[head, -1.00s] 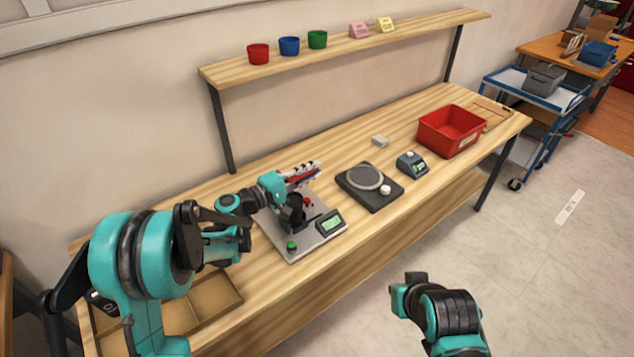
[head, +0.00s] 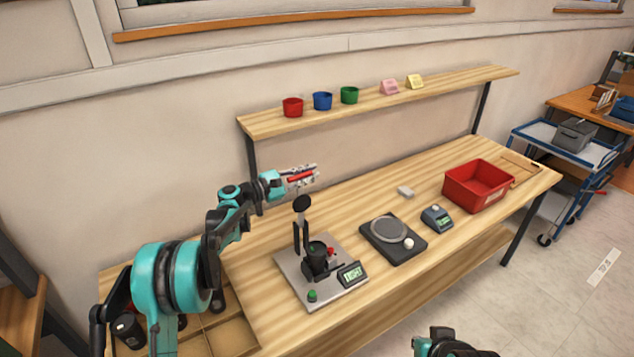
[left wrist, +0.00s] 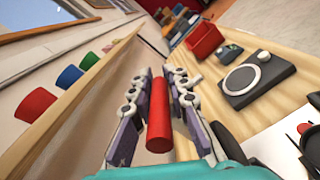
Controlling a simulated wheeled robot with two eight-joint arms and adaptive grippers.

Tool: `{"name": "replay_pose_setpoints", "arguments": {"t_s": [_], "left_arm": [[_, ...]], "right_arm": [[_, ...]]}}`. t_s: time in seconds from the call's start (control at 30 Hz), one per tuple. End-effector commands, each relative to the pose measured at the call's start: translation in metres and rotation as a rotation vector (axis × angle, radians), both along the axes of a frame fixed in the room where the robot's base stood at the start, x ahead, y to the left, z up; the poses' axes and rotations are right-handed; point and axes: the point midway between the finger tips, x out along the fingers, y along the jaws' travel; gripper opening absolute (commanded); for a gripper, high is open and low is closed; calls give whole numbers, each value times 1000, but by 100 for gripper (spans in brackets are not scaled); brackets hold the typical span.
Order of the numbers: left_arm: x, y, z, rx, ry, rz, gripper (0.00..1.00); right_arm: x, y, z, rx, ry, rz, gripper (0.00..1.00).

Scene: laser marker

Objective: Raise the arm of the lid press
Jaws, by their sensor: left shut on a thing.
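The lid press has a grey metal base plate (head: 292,272) on the bench. Its dark arm (head: 297,235) stands about upright at the back, with a round black pad (head: 302,203) near the top. A red handle (head: 301,177) is at the arm's upper end; it also shows as a red cylinder in the left wrist view (left wrist: 158,125). My left gripper (head: 303,179) is shut on this handle, with one finger on each side of it. Below, a black holder (head: 317,252) sits on the plate. Of my right arm, only a part shows at the bottom edge; its fingertips are hidden.
Right of the press are a black plate device (head: 393,240), a small blue-grey device (head: 437,217) and a red bin (head: 478,187). A shelf (head: 270,124) with coloured cups runs behind the raised handle. A compartment tray (head: 240,335) lies at front left.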

Motion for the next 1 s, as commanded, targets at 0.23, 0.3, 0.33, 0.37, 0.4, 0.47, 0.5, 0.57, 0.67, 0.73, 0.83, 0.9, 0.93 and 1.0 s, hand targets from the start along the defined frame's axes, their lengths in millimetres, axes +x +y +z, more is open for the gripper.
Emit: {"name": "replay_pose_setpoints", "arguments": {"t_s": [0.23,0.3,0.33,0.37,0.4,0.47,0.5,0.57,0.67,0.73,0.83,0.9,0.93,1.0], "left_arm": [[17,13,-2,-54,81,1,0],[20,15,-3,-63,94,1,0],[20,16,-3,-66,98,1,0],[21,16,-3,-68,101,1,0],[22,17,-3,-71,105,1,0],[22,17,-3,-74,110,0,0],[23,17,-3,-75,111,0,0],[23,17,-3,-75,112,0,0],[23,17,-4,-75,112,-1,0],[23,17,-4,-75,112,-1,0],[23,17,-4,-74,112,-1,0],[23,17,-4,-74,112,-1,31],[23,17,-4,-75,112,-1,36],[23,17,-3,-76,112,-1,36]], "right_arm": [[0,0,2,0,0,0,0],[0,0,2,0,0,0,0],[0,0,2,0,0,0,0],[0,0,2,0,0,0,0],[0,0,2,0,0,0,0],[0,0,2,0,0,0,0],[0,0,2,0,0,0,0],[0,0,2,0,0,0,0],[0,0,2,0,0,0,0],[0,0,2,0,0,0,0],[0,0,2,0,0,0,0],[0,0,2,0,0,0,0],[0,0,2,0,0,0,0],[0,0,2,0,0,0,0]]}}
